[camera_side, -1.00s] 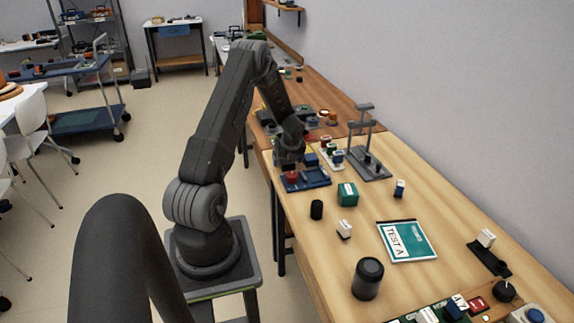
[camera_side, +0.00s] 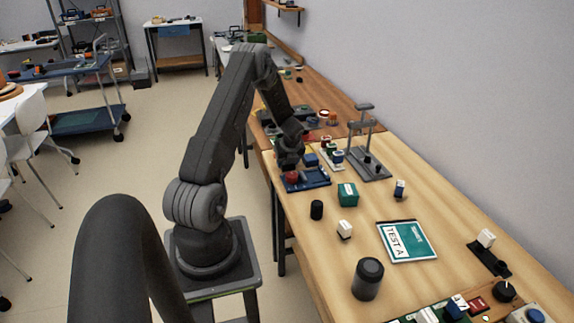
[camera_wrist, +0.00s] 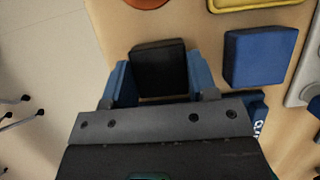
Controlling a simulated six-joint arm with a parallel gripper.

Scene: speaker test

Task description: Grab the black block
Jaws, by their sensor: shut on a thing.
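The black block (camera_wrist: 159,66) shows in the wrist view, between the two blue fingers of my gripper (camera_wrist: 160,80). The fingers are shut on its left and right sides. In the side view my gripper (camera_side: 289,163) points down over the far part of the light wooden bench, beside a blue tray (camera_side: 318,182). The block cannot be made out there. Whether it still touches the surface below, I cannot tell.
In the wrist view a blue block (camera_wrist: 260,56) lies close to the right of my gripper, with a yellow-rimmed item (camera_wrist: 250,5) above. In the side view a grey stand (camera_side: 372,170) and a green box (camera_side: 347,194) are nearby. A dark cylinder (camera_side: 368,279) stands nearer the camera.

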